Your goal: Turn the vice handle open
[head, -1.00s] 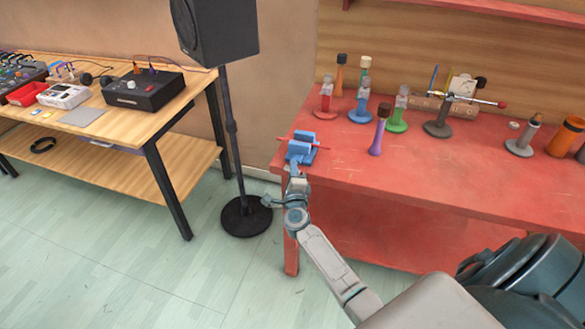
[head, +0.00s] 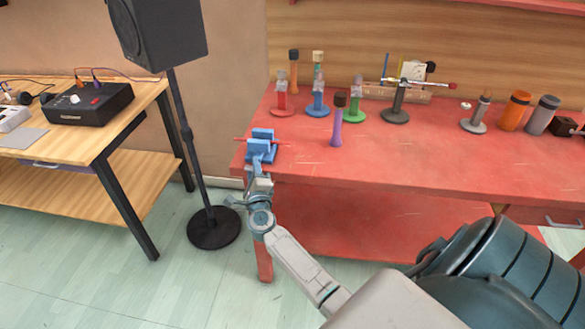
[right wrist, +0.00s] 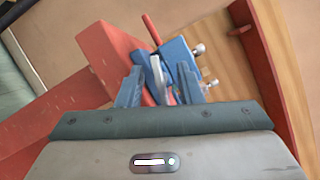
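My right gripper (head: 259,182) is just in front of the vice, at the table's front edge. In the right wrist view, the gripper (right wrist: 160,86) has its two fingers apart. A pale grey bar (right wrist: 157,76), perhaps the vice handle, shows between the fingers with a gap on each side. The blue vice body (right wrist: 178,52) is just beyond. My left gripper is not in view.
The red table (head: 420,165) carries several figures and stands at the back, with a purple-handled piece (head: 337,128) nearest the vice. A speaker stand (head: 187,140) and a wooden table (head: 110,135) are to the left. The front of the table is clear.

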